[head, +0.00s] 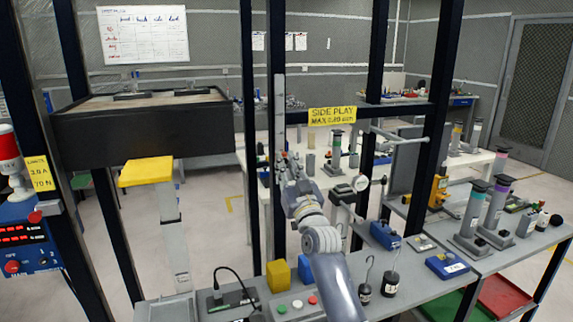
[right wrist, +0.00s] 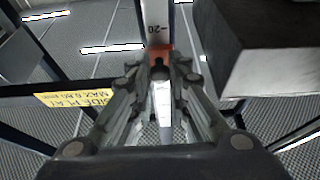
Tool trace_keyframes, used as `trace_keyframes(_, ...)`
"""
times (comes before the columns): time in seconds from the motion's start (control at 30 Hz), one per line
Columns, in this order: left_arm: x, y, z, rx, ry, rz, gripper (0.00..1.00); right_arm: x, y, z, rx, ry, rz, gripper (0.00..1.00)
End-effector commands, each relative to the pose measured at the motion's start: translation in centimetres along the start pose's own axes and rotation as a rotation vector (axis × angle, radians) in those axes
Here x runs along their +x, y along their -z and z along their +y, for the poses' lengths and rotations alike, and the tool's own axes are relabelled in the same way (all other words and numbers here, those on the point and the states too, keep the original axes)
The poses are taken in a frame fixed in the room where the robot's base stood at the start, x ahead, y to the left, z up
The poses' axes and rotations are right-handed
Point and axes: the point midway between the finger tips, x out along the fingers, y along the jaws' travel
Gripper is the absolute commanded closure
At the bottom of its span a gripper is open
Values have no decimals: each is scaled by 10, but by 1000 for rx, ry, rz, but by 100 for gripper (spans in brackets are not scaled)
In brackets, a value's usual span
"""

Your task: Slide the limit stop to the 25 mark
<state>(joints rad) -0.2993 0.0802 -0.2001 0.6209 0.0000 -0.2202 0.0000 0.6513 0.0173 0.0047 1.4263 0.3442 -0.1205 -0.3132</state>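A pale upright scale bar (head: 280,100) stands on the dark frame in the head view, and its printing is too small to read there. In the right wrist view the scale bar (right wrist: 158,12) shows a 20 mark just above the orange limit stop (right wrist: 159,50). My right gripper (right wrist: 162,64) has its fingertips close in on both sides of the stop and appears shut on it; the fingers partly cover it. In the head view my right gripper (head: 287,165) is at the lower part of the bar. The 25 mark cannot be made out. My left gripper is out of view.
A dark frame post (head: 381,60) and a crossbar with a yellow SIDE PLAY sign (head: 332,116) stand near the arm. A black box (head: 140,135) is at left. The grey bench (head: 410,292) below holds hooked weights (head: 390,284), push buttons and a yellow block (head: 278,275).

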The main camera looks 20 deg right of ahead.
Motion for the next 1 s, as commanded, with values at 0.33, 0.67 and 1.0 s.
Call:
trace_keyframes(0.33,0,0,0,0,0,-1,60,0,0,0,0,0,-1,63)
trace_keyframes(0.67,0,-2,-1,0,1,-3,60,-18,-1,0,1,0,-2,63)
trace_keyframes(1.0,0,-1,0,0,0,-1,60,-79,-2,0,0,0,-4,63)
